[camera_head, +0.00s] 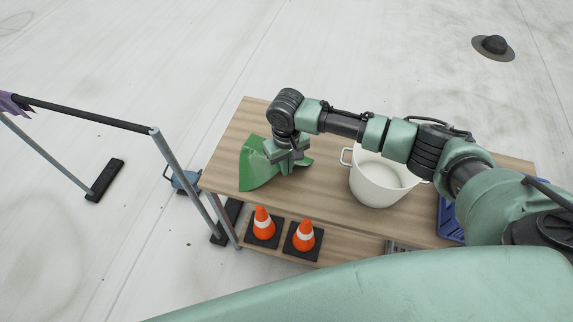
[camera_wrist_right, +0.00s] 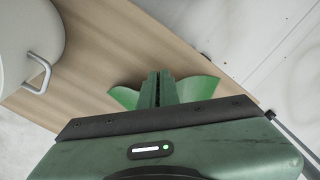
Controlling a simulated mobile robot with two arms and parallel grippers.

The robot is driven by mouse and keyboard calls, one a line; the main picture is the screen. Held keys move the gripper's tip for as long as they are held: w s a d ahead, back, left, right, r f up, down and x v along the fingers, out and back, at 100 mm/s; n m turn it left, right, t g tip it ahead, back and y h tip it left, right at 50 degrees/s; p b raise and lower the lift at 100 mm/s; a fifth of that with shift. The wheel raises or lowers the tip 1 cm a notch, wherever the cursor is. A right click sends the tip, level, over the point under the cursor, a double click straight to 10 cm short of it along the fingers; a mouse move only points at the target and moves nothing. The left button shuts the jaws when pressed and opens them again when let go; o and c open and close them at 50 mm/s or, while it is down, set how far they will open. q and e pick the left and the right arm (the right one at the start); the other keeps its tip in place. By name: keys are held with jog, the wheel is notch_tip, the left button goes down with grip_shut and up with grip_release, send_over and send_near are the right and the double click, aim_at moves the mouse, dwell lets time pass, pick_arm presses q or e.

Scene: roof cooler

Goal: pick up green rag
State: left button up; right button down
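The green rag (camera_head: 254,168) is at the left end of the wooden table (camera_head: 325,215). Its cloth rises in a bent sheet, and part of it shows on the other side of my gripper. My right gripper (camera_head: 287,158) is over the rag, pointing down. In the right wrist view the two fingers (camera_wrist_right: 160,88) are close together, with the rag (camera_wrist_right: 198,88) spreading out on both sides of them. The gripper looks shut on the cloth. The exact pinch is hidden between the fingers. My left gripper is not in view.
A white pot (camera_head: 378,186) with handles stands on the table under my right arm. A blue crate (camera_head: 448,218) is at the right. Two orange cones (camera_head: 264,224) (camera_head: 304,236) sit on the lower shelf. A railing (camera_head: 180,175) stands left of the table.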

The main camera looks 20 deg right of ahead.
notch_tip(320, 180, up, 25)
jog(key=shift+b, duration=0.35)
jog(key=shift+f, duration=0.1)
